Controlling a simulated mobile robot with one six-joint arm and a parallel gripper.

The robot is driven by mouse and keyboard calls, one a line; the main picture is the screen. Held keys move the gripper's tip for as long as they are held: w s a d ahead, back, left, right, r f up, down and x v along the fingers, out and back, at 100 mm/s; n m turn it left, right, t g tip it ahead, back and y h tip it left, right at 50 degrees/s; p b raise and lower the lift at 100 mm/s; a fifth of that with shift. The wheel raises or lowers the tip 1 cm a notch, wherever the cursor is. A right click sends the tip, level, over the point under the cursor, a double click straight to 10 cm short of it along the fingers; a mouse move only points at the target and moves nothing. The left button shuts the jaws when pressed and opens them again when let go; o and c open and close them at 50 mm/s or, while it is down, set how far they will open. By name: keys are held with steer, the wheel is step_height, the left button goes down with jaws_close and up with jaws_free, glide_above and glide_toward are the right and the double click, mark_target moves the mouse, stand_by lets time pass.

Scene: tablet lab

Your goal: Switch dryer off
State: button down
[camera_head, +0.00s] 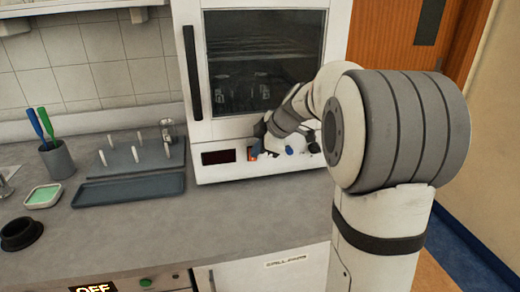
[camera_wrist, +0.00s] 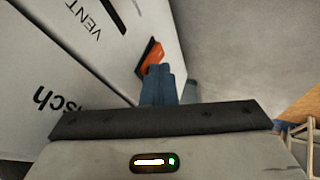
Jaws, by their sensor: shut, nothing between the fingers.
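The dryer (camera_head: 270,185) is a white cabinet with a dark glass door, standing on the grey bench. Its lower front panel has a dark display and an orange switch (camera_head: 252,154). In the wrist view the orange rocker switch (camera_wrist: 150,57) sits in a black surround, near the printed word VENT. My gripper (camera_wrist: 158,72) is shut and empty, its blue fingertips at the switch and overlapping its lower edge in that view. I cannot tell whether they touch it. In the head view my wrist hides part of the panel.
A grey tray (camera_head: 128,203) and a rack with white pegs lie left of the dryer. A pen cup (camera_head: 57,160), a green dish (camera_head: 44,196) and a black round holder (camera_head: 20,234) stand farther left. The bench front before the dryer is clear.

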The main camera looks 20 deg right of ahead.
steer(key=shift+d+r, duration=0.15)
steer(key=shift+r, duration=0.6)
steer(key=shift+s, duration=0.1)
steer(key=s+b+v, duration=0.1)
steer(key=b+v, duration=0.1)
steer(key=v, duration=1)
steer(key=shift+s+a+f, duration=0.15)
steer(key=shift+a+f, duration=0.05)
steer(key=shift+a, duration=0.2)
